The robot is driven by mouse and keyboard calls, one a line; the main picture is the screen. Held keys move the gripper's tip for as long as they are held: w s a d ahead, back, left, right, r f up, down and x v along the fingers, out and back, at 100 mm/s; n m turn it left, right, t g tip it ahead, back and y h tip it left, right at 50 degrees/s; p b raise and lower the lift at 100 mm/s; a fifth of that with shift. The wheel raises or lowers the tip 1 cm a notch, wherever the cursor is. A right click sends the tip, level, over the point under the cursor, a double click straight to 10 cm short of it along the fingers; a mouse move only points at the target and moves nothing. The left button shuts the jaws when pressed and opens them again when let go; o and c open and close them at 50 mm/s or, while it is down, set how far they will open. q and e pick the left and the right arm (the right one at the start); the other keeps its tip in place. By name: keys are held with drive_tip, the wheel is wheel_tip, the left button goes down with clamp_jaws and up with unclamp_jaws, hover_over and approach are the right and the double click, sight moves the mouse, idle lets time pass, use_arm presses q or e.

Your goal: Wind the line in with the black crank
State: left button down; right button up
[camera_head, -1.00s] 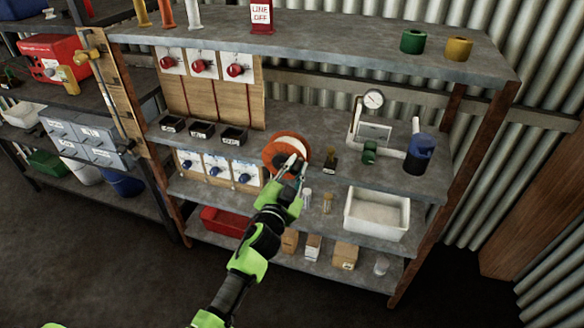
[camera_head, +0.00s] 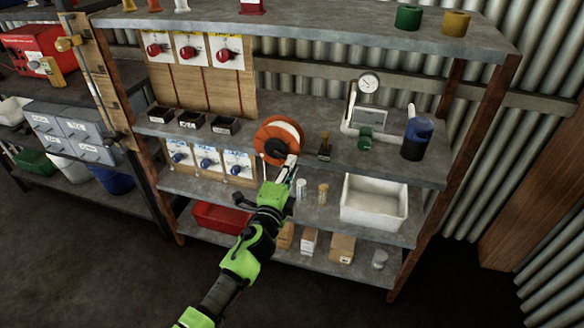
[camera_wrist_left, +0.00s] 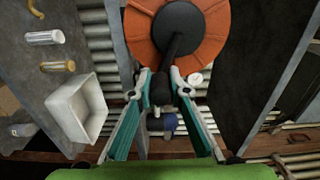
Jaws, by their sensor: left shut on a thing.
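The orange reel (camera_head: 264,131) with white line stands at the front of the middle shelf. Its black crank (camera_wrist_left: 173,52) runs from the dark hub down to a handle between my left fingers in the left wrist view. My left gripper (camera_head: 291,164) is at the reel's lower right in the head view; it also shows in the left wrist view (camera_wrist_left: 159,88). It is shut on the crank handle, which the fingers partly hide. My right gripper is not in view.
A small brass-and-black item (camera_head: 324,148) stands close right of the reel. A gauge (camera_head: 368,83) and a blue-black container (camera_head: 417,139) are further right. Small black bins (camera_head: 193,122) sit left. A white tray (camera_head: 374,203) is on the shelf below.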

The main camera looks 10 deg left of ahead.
use_arm(q)
drive_tip(key=shift+s+a+f+m+b, duration=0.1)
drive_tip(key=shift+a+f+m+b, duration=0.3)
drive_tip(key=shift+m, duration=0.75)
drive_tip(key=shift+w+a+f+m+b, duration=0.1)
drive_tip(key=shift+a+f+m, duration=0.35)
drive_tip(key=shift+f+m, duration=0.55)
drive_tip(key=shift+s+a+f+m+b, duration=0.1)
drive_tip(key=shift+a+f+m+b, duration=0.25)
drive_tip(key=shift+m, duration=1)
drive_tip(key=shift+a, duration=0.1)
drive_tip(key=c, duration=1.9)
unclamp_jaws()
drive_tip(key=shift+a+r, duration=0.15)
drive_tip(key=s, duration=1.2)
drive_tip(key=shift+a, duration=0.2)
